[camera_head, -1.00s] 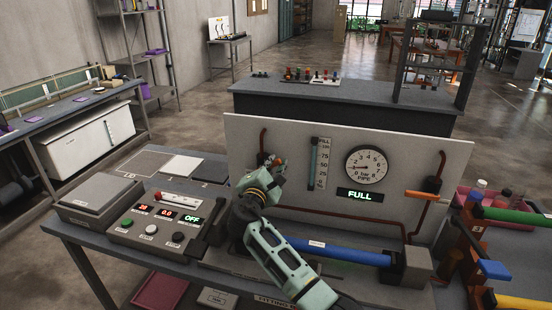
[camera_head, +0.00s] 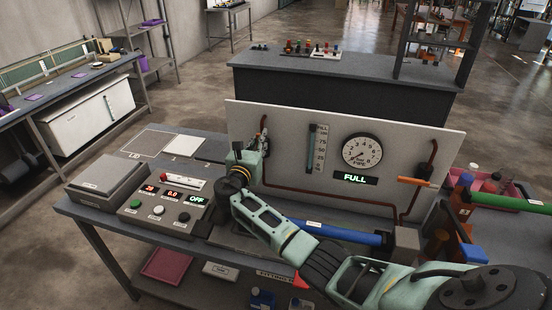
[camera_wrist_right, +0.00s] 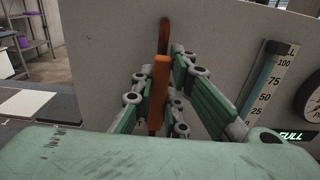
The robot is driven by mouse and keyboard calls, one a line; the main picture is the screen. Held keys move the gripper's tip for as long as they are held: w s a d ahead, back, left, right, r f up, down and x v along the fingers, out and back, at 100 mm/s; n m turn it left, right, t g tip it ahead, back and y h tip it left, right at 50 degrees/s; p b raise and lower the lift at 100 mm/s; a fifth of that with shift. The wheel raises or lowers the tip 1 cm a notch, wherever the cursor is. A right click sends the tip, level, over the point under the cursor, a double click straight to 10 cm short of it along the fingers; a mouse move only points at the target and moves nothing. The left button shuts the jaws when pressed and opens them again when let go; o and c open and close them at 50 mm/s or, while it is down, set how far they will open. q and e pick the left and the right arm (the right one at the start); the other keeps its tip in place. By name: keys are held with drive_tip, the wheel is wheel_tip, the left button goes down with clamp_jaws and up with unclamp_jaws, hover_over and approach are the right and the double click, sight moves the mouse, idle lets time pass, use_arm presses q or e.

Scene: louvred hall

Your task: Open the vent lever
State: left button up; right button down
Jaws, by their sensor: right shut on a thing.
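The vent lever, an orange handle (camera_wrist_right: 157,88), stands nearly upright in the middle of the right wrist view, with a dark red pipe behind its top. My right gripper (camera_wrist_right: 160,72) has its green linked fingers on both sides of it and is shut on it. In the head view my right gripper (camera_head: 261,141) is at the left pipe of the pale panel (camera_head: 310,203), its arm reaching in from the lower right. There the gripper hides most of the lever. My left gripper is not in view.
A round gauge (camera_head: 362,152) and a "FULL" display (camera_head: 355,178) are on the panel. Another orange lever (camera_head: 415,181) is on the right pipe. A control box (camera_head: 165,206) stands left of my arm, and a blue pipe (camera_head: 342,233) lies behind it.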

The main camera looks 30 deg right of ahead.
drive_tip(key=c, duration=1.7)
unclamp_jaws()
drive_tip(key=shift+f, duration=0.1)
drive_tip(key=shift+o, duration=0.2)
drive_tip(key=shift+a, duration=0.15)
drive_tip(key=v, duration=0.6)
drive_tip(key=shift+s+a, duration=0.25)
drive_tip(key=shift+s, duration=0.05)
